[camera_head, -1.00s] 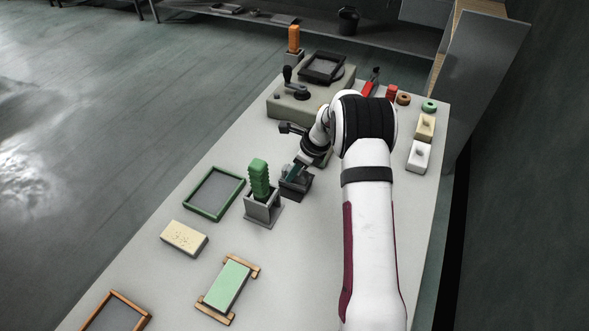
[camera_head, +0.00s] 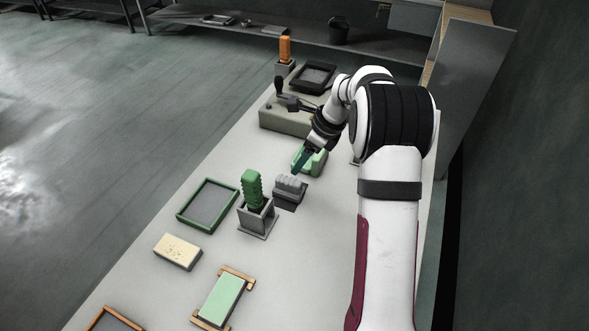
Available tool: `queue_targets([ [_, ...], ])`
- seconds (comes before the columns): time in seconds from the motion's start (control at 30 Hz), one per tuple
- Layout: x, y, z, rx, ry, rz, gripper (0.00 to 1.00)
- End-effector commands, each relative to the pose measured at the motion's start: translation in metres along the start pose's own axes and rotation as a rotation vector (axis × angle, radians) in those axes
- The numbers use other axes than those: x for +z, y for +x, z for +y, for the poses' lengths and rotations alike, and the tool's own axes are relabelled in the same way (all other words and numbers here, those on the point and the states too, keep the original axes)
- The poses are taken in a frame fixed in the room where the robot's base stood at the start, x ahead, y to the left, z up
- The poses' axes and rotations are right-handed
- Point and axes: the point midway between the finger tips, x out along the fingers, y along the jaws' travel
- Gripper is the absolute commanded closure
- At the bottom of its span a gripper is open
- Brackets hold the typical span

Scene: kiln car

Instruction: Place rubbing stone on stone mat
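My gripper (camera_head: 301,162) shows dark teal fingers pointing down and left, just behind a grey ridged block (camera_head: 290,183) on a dark base. A green block-like thing (camera_head: 316,163) is beside the fingers, partly covered by them. I cannot tell whether the fingers touch or hold it, or how far apart they are. Which thing is the rubbing stone is not clear. Framed grey mats lie on the table: one green-framed (camera_head: 209,205), one black-framed (camera_head: 315,76) at the back, and one orange-framed (camera_head: 110,320) cut off at the bottom. None has anything lying on it.
A green ridged block stands in a grey holder (camera_head: 257,221) left of the ridged block. A cream block (camera_head: 177,252) and a pale green slab (camera_head: 222,299) on a wooden rack lie nearer. An orange block (camera_head: 285,50) stands at the back. Bare table (camera_head: 300,250) lies front right.

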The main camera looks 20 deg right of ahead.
Motion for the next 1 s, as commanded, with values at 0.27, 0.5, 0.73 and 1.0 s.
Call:
queue_targets([
  [0.27, 0.007, -0.020, 0.016, 0.009, -0.078, 0.007, 0.33],
  [0.5, 0.011, -0.107, 0.214, 0.163, -0.981, 0.077, 0.33],
  [0.73, -0.075, -0.129, 0.353, 0.332, -1.720, 0.091, 0.33],
  [1.0, -0.093, -0.127, 0.369, 0.365, -1.835, 0.088, 0.33],
])
